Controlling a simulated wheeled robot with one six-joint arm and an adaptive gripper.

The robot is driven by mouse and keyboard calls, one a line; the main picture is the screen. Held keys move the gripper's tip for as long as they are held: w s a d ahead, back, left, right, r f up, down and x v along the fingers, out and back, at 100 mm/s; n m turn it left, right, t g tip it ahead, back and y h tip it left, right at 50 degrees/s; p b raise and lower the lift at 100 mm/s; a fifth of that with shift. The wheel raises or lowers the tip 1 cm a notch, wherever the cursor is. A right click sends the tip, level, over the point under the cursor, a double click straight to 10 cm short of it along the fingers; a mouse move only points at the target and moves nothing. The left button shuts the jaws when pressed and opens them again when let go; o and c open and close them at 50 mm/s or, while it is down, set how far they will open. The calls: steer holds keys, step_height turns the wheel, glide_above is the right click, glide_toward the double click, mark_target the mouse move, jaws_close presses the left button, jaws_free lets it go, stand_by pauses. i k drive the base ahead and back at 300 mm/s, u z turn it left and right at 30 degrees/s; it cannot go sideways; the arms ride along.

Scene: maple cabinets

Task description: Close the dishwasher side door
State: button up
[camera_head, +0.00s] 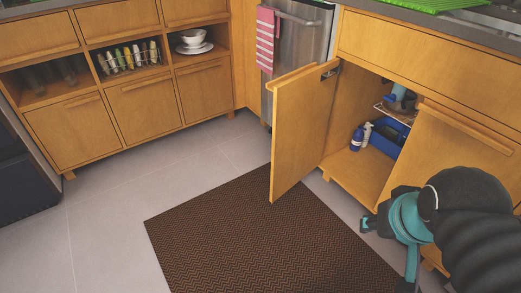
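The wooden cabinet door (299,135) beside the dishwasher (300,45) stands wide open. It hangs from its left side at the sink cabinet and swings out over the floor and the mat's edge. My gripper (388,255) is at the lower right, in front of the cabinet and to the right of the open door, with a clear gap between them. Its teal fingers are spread, and nothing shows between them. The door's outer face, toward the dishwasher, is mostly turned away from view.
Inside the cabinet are a blue caddy (387,137) and blue and white bottles (358,138). The right cabinet door (445,155) is near my arm. A brown woven mat (250,235) covers the floor in front. A pink striped towel (266,40) hangs at the dishwasher. Floor at left is clear.

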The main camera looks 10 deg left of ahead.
mark_target(303, 97)
steer(key=u, duration=0.75)
steer(key=k, duration=1)
steer(key=u, duration=1)
steer(key=i, duration=1.45)
steer(key=z, duration=0.5)
steer(key=i, duration=1.2)
steer(key=z, duration=1.6)
steer(key=i, duration=0.65)
steer(key=z, duration=0.7)
